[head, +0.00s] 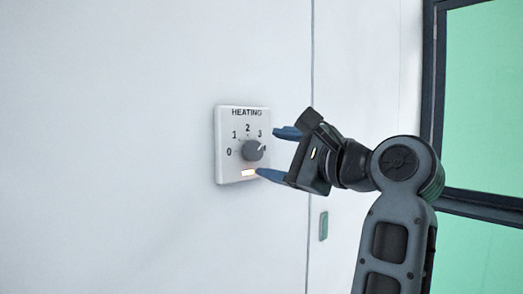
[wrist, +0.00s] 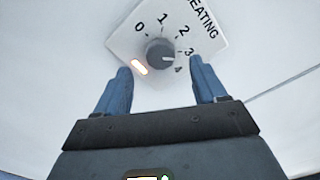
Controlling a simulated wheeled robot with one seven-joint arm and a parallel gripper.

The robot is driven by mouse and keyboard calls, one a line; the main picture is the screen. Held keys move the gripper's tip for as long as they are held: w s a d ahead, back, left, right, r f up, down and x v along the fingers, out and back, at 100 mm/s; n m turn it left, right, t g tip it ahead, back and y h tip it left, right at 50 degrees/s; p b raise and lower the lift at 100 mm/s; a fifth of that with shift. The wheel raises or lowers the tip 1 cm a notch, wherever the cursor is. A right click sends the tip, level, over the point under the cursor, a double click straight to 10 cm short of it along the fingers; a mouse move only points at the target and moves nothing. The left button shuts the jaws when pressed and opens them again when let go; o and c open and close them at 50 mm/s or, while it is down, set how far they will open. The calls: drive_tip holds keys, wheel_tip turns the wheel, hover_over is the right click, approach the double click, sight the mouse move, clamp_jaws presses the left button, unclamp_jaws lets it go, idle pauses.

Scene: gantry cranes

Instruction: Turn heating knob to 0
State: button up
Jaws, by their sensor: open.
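A white square heating panel (head: 222,170) is on the wall, marked HEATING, with 0, 1, 2 and 3 in an arc and a lit orange-white lamp at its bottom. The round grey heating knob (head: 252,150) is at its middle; its white pointer faces right, past 3. In the wrist view the knob (wrist: 160,53) is ahead, roughly centred between the fingers, and its pointer is near the 3 side. My gripper (head: 277,153) is open and empty, with blue fingers right of the knob in the head view. The fingers look apart from the knob.
The wall around the panel is plain white. A vertical seam (head: 311,80) runs to the right of the panel. A small green plate (head: 323,226) is lower right. A dark-framed green window (head: 487,100) fills the far right.

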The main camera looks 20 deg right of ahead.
sight(256, 152)
drive_tip(key=shift+x, duration=2.25)
drive_tip(key=c, duration=1.1)
